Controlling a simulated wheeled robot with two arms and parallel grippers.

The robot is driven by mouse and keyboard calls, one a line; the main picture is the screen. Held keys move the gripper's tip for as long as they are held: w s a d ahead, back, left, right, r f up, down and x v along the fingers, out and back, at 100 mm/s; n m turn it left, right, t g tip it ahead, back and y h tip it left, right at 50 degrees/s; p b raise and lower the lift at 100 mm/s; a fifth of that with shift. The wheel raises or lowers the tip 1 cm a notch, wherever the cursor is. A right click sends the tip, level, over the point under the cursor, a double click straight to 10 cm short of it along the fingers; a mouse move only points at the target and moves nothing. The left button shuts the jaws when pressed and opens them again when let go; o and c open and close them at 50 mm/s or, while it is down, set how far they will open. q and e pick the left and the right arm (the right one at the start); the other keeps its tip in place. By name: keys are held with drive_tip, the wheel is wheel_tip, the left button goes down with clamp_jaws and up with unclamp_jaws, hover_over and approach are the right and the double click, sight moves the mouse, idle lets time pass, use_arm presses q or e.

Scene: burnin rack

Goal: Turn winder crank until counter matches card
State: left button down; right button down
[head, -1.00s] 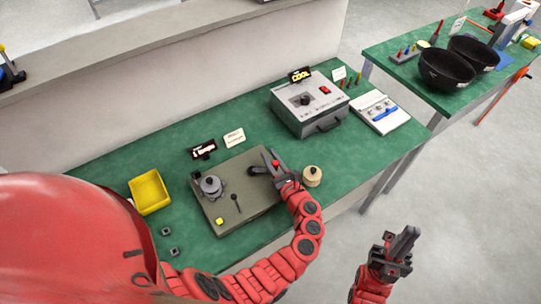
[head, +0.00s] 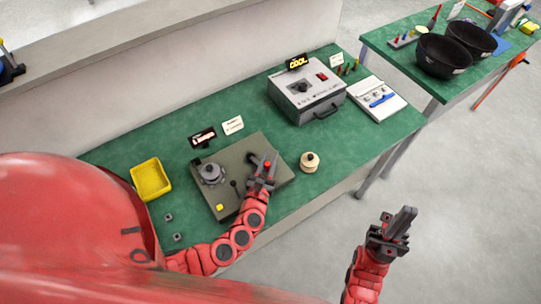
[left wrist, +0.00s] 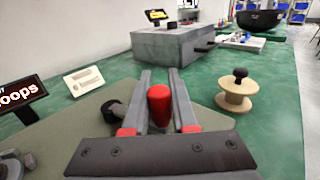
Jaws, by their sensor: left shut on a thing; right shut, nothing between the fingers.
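The winder (head: 228,203) is a grey-green plate on the green bench, with a grey round spindle (head: 211,173) at its left. My left gripper (head: 266,163) is shut on the red crank knob (head: 267,165) over the plate's right part. In the left wrist view the red knob (left wrist: 159,106) stands upright between the two fingers. The black counter display (head: 203,137) stands behind the plate; in the left wrist view it (left wrist: 18,95) shows "loops", with its number cut off. The white card (head: 232,125) stands beside it, its writing unreadable. My right gripper (head: 402,222) is shut and empty, off the bench's front.
A wooden spool (head: 310,162) stands right of the plate. A yellow bin (head: 151,179) and small dark blocks (head: 173,226) lie left. A grey box with a "COOL" sign (head: 307,95) and a white tray (head: 376,99) stand further right. A second bench holds black bowls (head: 443,55).

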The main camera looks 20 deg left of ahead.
use_arm(q)
drive_tip(key=shift+s+m+h+b, duration=0.4)
drive_tip(key=shift+m+h+b, duration=0.25)
drive_tip(key=shift+h, duration=0.45)
drive_tip(key=c, duration=0.7)
unclamp_jaws()
drive_tip(key=shift+s, duration=0.1)
drive_tip(key=s+b, duration=0.1)
drive_tip(key=s, duration=0.4)
drive_tip(key=s+b, duration=0.2)
drive_tip(key=s, duration=0.4)
drive_tip(key=s+a+b, duration=0.1)
drive_tip(key=s+b, duration=0.1)
drive_tip(key=s, duration=0.3)
drive_tip(key=shift+s+f, duration=0.15)
drive_tip(key=shift+s, duration=0.05)
drive_tip(key=shift+s+b, duration=0.35)
drive_tip(key=shift+s, duration=0.05)
